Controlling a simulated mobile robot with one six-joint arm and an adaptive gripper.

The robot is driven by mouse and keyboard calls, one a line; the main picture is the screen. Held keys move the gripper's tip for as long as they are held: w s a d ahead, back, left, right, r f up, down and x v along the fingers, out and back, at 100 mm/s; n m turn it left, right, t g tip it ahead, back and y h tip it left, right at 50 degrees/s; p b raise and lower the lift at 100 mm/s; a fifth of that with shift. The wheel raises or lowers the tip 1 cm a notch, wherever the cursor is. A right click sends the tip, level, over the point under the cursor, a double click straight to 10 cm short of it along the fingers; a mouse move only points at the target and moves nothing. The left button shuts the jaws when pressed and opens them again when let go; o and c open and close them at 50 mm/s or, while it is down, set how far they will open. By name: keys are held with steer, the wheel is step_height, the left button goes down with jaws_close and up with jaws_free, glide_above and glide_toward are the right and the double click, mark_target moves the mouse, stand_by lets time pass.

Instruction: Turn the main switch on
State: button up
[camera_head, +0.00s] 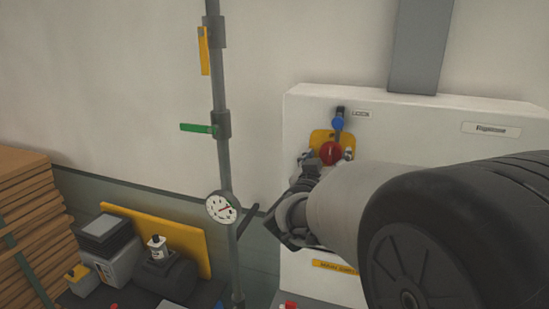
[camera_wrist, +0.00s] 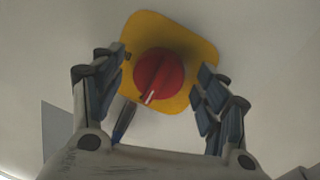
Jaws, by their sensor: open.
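The main switch is a red rotary knob (camera_head: 329,152) on a yellow plate (camera_head: 319,137), mounted on a white cabinet (camera_head: 300,100) at the right in the head view. In the wrist view the red knob (camera_wrist: 159,75) sits near the top middle on its yellow plate (camera_wrist: 196,45), with a white mark at its lower left edge. My gripper (camera_head: 328,160) is at the knob in the head view. In the wrist view its open fingers (camera_wrist: 160,75) stand on either side of the knob, with gaps to it. Whether the fingertips touch the plate I cannot tell.
A blue-topped part (camera_head: 338,123) is just above the knob. A grey pipe (camera_head: 222,160) with a green lever (camera_head: 198,128), a yellow lever (camera_head: 204,50) and a gauge (camera_head: 221,207) stands to the left. Stacked boards (camera_head: 30,215) are at far left.

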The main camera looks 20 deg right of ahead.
steer(key=c, duration=1)
